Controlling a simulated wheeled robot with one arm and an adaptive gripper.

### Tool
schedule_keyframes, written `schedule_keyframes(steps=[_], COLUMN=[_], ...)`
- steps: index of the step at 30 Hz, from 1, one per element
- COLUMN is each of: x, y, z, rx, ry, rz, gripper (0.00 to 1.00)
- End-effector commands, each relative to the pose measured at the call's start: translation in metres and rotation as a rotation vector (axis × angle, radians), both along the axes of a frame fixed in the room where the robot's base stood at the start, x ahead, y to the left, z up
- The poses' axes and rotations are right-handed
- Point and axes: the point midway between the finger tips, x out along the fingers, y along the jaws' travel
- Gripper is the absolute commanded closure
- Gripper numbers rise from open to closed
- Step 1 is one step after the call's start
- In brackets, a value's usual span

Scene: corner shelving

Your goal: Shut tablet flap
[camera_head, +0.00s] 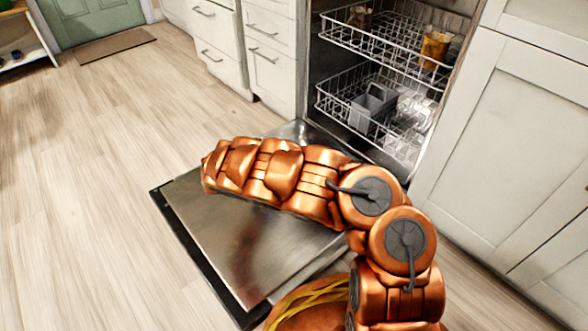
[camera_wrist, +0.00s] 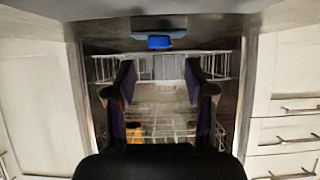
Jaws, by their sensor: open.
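The dishwasher door (camera_head: 240,270) is folded down flat, its bare inner panel facing up. In the wrist view, which appears upside down, a dark recessed fitting (camera_wrist: 124,44) with a bright blue block (camera_wrist: 160,42) lies on a grey surface at the top. I cannot tell whether the blue is a tablet or a flap. My gripper (camera_wrist: 159,74) is open and empty, its two dark fingers apart and below the blue block in that picture. In the head view my arm covers part of the door, and the fitting and fingers are hidden.
The lower rack (camera_head: 335,100) holds a grey cutlery basket (camera_head: 372,107). The upper rack (camera_head: 390,45) holds an amber glass (camera_head: 435,48) and a brown cup (camera_head: 360,17). White drawers (camera_head: 270,60) and a cabinet (camera_head: 500,130) flank the dishwasher. Floor to the left is clear.

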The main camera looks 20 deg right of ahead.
Motion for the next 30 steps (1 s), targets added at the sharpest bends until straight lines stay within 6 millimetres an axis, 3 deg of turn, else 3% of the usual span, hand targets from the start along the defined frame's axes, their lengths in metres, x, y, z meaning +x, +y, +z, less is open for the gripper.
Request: schedule_keyframes(steps=[6, 13, 30], x=[-0.013, -0.024, -0.029], y=[0.033, 0.058, 0.067], z=[0.022, 0.037, 0.043], rx=[-0.002, -0.003, -0.001], ry=[-0.001, 0.001, 0.003], rz=[0.003, 0.0, 0.0], gripper=[0.46, 0.46, 0.46])
